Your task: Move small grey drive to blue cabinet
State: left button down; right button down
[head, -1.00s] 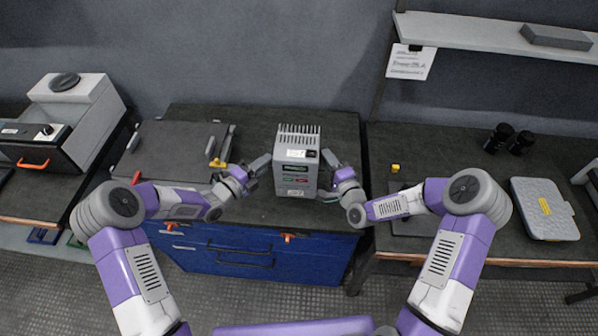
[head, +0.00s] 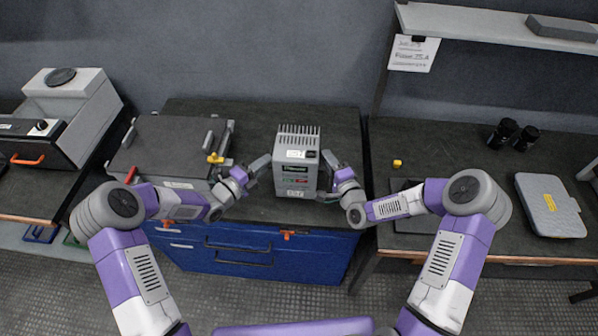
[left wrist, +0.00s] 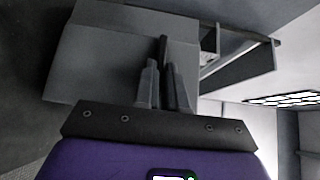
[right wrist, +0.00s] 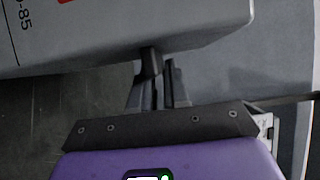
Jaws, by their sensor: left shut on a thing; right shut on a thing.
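The small grey drive (head: 297,168) is a light grey box with a finned top and a dark front panel. It is upright over the dark top of the blue cabinet (head: 200,252); I cannot tell whether it rests on that top or hangs just above it. My left gripper (head: 264,163) is shut at its left side, my right gripper (head: 332,163) at its right side. In the left wrist view the fingers (left wrist: 162,85) close on a thin dark part by the grey casing (left wrist: 120,55). The right wrist view shows similar fingers (right wrist: 158,75) below the casing (right wrist: 130,30).
A dark grey case (head: 165,150) with a yellow lever (head: 215,158) sits left on the cabinet top. A shelf (head: 480,30) hangs above. Bare top shows behind the drive.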

pick_arm(q)
jog(key=shift+d+f+b, duration=0.2)
jog(key=shift+f+b, duration=0.5)
jog(key=shift+b, duration=0.05)
pick_arm(e)
jog(key=shift+a+f, duration=0.25)
jog(key=shift+f, duration=0.5)
pick_arm(q)
jog(key=c, duration=1.6)
grip_release()
jog(key=shift+f, duration=0.15)
pick_arm(e)
jog(key=c, duration=1.5)
grip_release()
jog(key=shift+f, duration=0.15)
jog(key=shift+c, duration=0.2)
pick_arm(q)
jog(key=o, duration=0.4)
jog(key=shift+s, duration=0.1)
pick_arm(e)
jog(key=o, duration=0.4)
jog(key=shift+s, duration=0.1)
pick_arm(q)
jog(key=shift+a, duration=0.1)
pick_arm(e)
jog(key=shift+o, duration=0.2)
jog(key=shift+d, duration=0.1)
pick_arm(q)
jog(key=shift+a, duration=0.1)
